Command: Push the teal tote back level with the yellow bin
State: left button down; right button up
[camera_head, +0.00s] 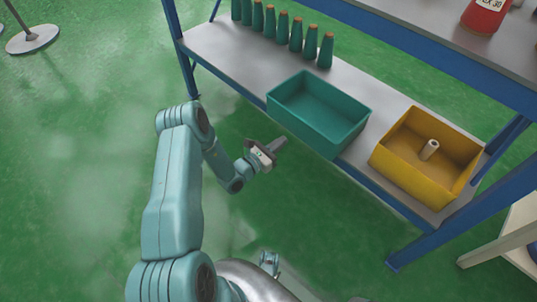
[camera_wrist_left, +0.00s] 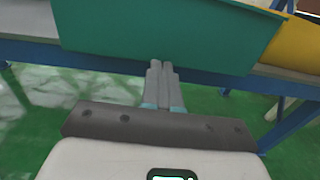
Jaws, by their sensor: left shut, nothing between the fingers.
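The teal tote (camera_head: 318,114) is an open, empty box on the lower shelf in the head view. Its near side juts over the shelf's front edge. The yellow bin (camera_head: 425,157) stands to its right on the same shelf, with a pale cylinder (camera_head: 430,149) inside. My left gripper (camera_head: 280,145) is shut and empty, in front of the tote and apart from it in the head view. In the left wrist view its fingertips (camera_wrist_left: 160,64) point at the lower part of the tote's teal wall (camera_wrist_left: 160,35). The yellow bin (camera_wrist_left: 298,45) shows at the right there.
A row of several green cones (camera_head: 283,29) stands at the back left of the lower shelf (camera_head: 222,50). Blue posts and a front rail (camera_head: 385,198) frame it. A red container (camera_head: 485,15) is on the upper shelf. A pale stool (camera_head: 510,240) stands at right.

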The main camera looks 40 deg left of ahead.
aim_at(295, 132)
pick_arm(q)
jog(key=shift+w+d+b, duration=0.15)
jog(key=shift+w+b, duration=0.1)
jog(key=shift+w, duration=0.75)
jog(key=shift+w+d+b, duration=0.15)
jog(key=shift+w+b, duration=0.1)
jog(key=shift+w, duration=0.7)
